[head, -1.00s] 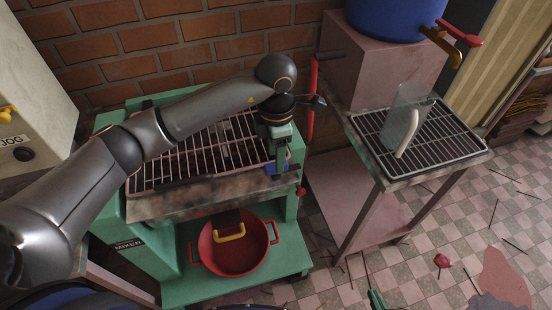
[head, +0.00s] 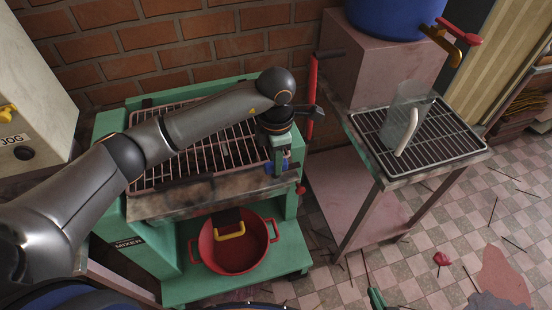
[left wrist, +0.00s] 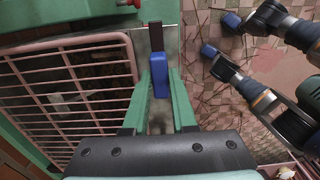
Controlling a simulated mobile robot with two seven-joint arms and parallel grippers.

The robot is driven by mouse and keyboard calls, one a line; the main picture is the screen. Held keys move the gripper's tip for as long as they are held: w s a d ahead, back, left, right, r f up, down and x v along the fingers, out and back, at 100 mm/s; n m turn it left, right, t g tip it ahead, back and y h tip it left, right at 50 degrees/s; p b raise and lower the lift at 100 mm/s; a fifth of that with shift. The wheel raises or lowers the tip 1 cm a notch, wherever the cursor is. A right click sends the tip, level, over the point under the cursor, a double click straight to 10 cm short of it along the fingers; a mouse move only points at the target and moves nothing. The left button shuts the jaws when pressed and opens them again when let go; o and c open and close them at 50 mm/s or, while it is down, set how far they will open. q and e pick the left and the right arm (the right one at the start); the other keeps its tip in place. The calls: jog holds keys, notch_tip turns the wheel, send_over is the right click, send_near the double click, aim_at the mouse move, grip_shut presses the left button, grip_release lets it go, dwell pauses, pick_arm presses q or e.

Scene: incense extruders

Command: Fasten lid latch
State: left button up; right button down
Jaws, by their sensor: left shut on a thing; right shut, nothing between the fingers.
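The green mixer (head: 180,287) stands against the brick wall, its pink grated lid (head: 160,172) lying flat over the top. The lid grating also shows at the left in the left wrist view (left wrist: 72,60). My left gripper (head: 281,165) points down at the mixer's front right corner. Its green fingers (left wrist: 160,90) are shut on the blue latch handle (left wrist: 160,75), which sticks out between them. Whether the latch is engaged is hidden. My right gripper (head: 373,295) shows only as a green tip at the bottom edge of the head view, shut and empty.
A red pot (head: 235,252) sits on the mixer's lower shelf. A red lever (head: 312,95) rises behind the mixer's right side. A rack table (head: 400,178) with a clear jug (head: 405,115) stands to the right. Sticks litter the tiled floor.

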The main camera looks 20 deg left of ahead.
pick_arm(q)
grip_shut()
jog(key=shift+n, duration=0.3)
jog(key=n, duration=0.3)
jog(key=shift+n+b, duration=0.4)
jog(key=n, duration=0.9)
jog(key=shift+n, duration=2.3)
jog(key=shift+w, duration=0.1)
jog(key=o, duration=0.8)
grip_release()
